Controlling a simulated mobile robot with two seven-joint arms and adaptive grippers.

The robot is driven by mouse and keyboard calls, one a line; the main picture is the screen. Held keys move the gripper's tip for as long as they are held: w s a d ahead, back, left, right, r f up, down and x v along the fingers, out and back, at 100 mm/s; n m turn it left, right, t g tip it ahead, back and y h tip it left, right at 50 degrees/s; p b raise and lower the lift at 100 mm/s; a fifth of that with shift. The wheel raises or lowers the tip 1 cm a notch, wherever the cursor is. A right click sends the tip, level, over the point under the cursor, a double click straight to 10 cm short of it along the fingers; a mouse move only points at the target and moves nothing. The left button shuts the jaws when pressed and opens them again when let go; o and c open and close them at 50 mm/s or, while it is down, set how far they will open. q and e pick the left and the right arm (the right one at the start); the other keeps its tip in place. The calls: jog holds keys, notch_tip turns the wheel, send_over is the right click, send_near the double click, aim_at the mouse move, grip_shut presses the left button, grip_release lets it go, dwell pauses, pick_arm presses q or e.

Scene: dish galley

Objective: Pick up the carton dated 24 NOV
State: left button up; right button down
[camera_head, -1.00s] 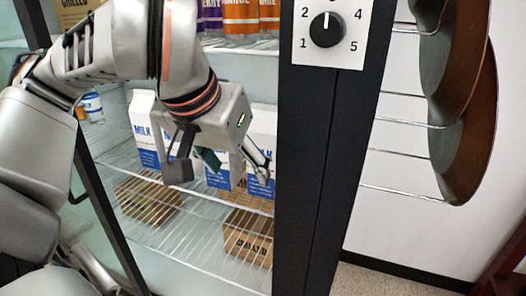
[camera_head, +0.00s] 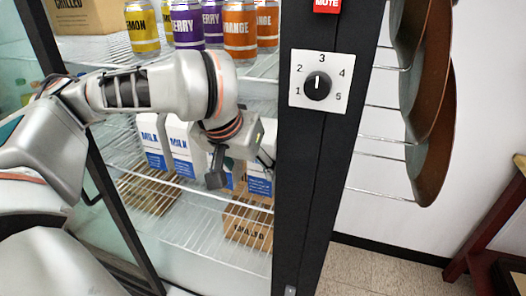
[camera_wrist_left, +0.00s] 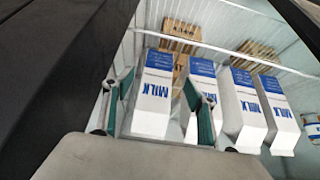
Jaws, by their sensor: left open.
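Several white and blue milk cartons stand in a row on a wire shelf in the open fridge. The left ones (camera_head: 154,142) and (camera_head: 181,150) show clearly in the head view; the right ones (camera_head: 259,184) are partly hidden by my left gripper. No date is readable. My left gripper (camera_head: 241,166) is open in front of the right cartons. In the left wrist view its fingers (camera_wrist_left: 155,108) are apart on either side of the leftmost carton there (camera_wrist_left: 153,95); I cannot tell whether they touch it. My right gripper is not in view.
Cans (camera_head: 187,24) stand on the shelf above. Cardboard boxes (camera_head: 248,226) sit on the shelf below. The black fridge post with a dial (camera_head: 317,87) stands close to the right of my gripper. A small cup (camera_wrist_left: 312,130) is at the wrist view's right edge.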

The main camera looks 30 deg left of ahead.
pick_arm(q)
jog(key=w+a+f+p, duration=0.2)
jog(key=w+f+p, duration=0.1)
jog(key=w, duration=0.6)
jog(key=shift+f+p, duration=0.35)
jog(key=shift+f, duration=0.4)
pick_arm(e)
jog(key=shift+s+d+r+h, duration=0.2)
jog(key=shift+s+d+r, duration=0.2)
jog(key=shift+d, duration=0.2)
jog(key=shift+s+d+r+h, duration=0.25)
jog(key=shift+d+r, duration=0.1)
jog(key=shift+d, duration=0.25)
pick_arm(q)
jog(key=shift+a, duration=0.1)
grip_shut()
jog(key=shift+w+r, duration=0.1)
jog(key=shift+r, duration=0.05)
